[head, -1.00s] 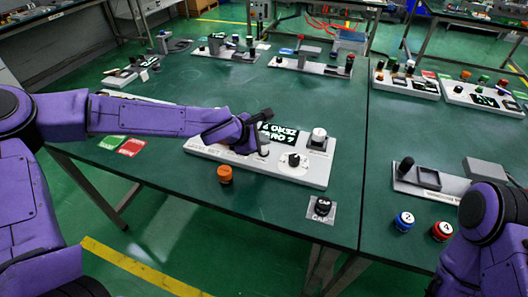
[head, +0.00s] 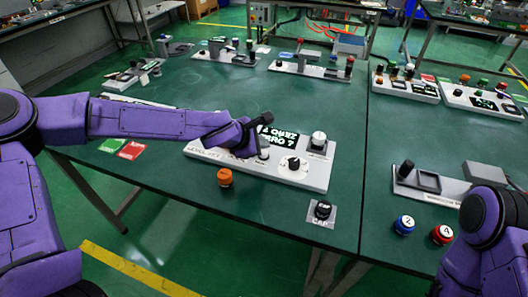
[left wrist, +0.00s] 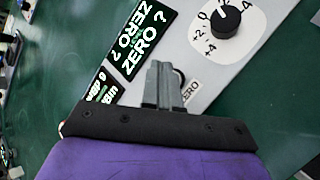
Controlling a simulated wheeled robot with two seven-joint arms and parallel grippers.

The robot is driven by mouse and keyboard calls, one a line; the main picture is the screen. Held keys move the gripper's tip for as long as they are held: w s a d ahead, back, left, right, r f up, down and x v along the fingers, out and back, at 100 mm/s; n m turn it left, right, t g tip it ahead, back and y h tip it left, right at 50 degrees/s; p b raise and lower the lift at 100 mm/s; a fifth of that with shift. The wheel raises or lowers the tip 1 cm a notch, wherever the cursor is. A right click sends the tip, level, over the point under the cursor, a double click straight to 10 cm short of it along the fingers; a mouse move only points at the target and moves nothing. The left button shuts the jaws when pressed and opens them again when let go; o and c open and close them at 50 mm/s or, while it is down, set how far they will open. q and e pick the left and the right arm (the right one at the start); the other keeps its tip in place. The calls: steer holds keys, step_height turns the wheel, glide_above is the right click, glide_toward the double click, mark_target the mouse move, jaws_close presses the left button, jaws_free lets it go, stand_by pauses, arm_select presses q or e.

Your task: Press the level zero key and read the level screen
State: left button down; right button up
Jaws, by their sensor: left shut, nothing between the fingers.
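The level panel (head: 315,178) is a pale box on the green table. Its level screen (head: 280,137) is partly hidden by my left gripper in the head view. In the left wrist view the screen (left wrist: 143,38) is black and shows "ZERO ?" twice, in opposite orientations. My left gripper (left wrist: 164,66) is shut and empty, its grey fingertips over the panel beside the "ZERO" label (left wrist: 191,88). A dark rounded edge, seemingly the zero key (left wrist: 180,78), shows beside the fingers, mostly hidden. I cannot tell whether they touch. My right gripper is out of view.
The panel carries a dial (head: 293,163) and a white-topped knob (head: 318,139). An orange-capped knob (head: 225,177) and a black CAP piece (head: 322,209) stand in front. Numbered blue (head: 404,224) and red (head: 442,234) knobs are at right.

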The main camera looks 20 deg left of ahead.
arm_select(q)
steer(key=shift+f, duration=0.1)
stand_by(0.7)
steer(key=shift+f, duration=0.35)
steer(key=shift+f+b, duration=0.55)
steer(key=shift+f, duration=0.05)
stand_by(0.6)
steer(key=shift+r, duration=0.1)
steer(key=shift+r+p, duration=0.9)
steer(key=shift+p, duration=0.25)
step_height(320, 180, up, 5)
steer(key=p, duration=0.5)
steer(key=shift+r, duration=0.1)
